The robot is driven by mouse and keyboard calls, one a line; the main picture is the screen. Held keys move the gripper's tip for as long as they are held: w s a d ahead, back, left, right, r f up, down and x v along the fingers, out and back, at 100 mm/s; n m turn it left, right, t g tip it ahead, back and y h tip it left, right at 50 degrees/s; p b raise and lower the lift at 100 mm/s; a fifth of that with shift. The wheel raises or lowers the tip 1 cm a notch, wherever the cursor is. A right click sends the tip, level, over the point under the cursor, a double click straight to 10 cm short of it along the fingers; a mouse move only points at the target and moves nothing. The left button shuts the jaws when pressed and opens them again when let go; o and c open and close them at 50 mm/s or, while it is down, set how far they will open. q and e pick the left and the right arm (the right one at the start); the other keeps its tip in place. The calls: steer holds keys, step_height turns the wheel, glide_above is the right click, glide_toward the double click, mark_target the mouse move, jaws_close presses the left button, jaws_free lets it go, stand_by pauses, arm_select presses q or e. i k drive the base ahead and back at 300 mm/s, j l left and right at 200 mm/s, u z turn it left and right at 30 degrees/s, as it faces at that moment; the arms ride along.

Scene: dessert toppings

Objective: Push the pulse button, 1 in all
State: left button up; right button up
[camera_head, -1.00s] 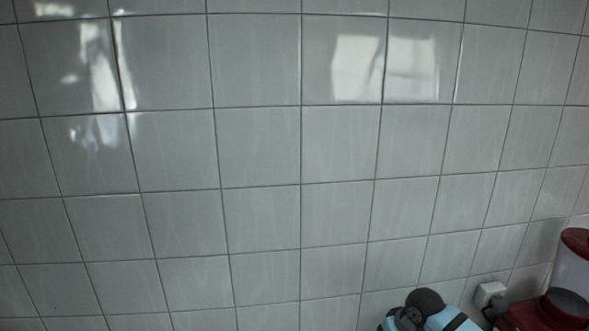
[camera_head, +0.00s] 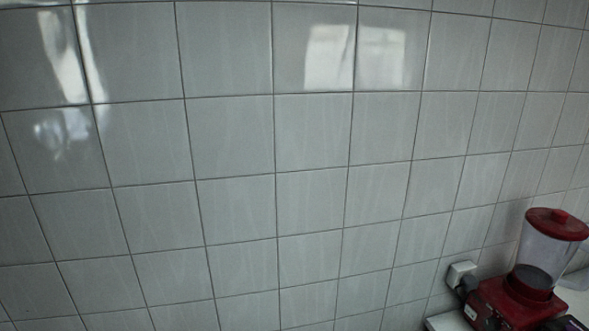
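A red blender (camera_head: 517,300) with a clear jar (camera_head: 545,252) and red lid stands at the lower right of the head view. Its base is partly cut off by the lower frame edge. The pulse button cannot be made out at this size. Neither of my grippers is in view.
A white wall socket with a plug (camera_head: 461,274) sits on the wall just left of the blender. A strip of pale counter (camera_head: 444,322) shows below it. A tiled wall (camera_head: 230,150) fills most of the view.

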mark_target(469, 310)
steer(key=z, duration=1.55)
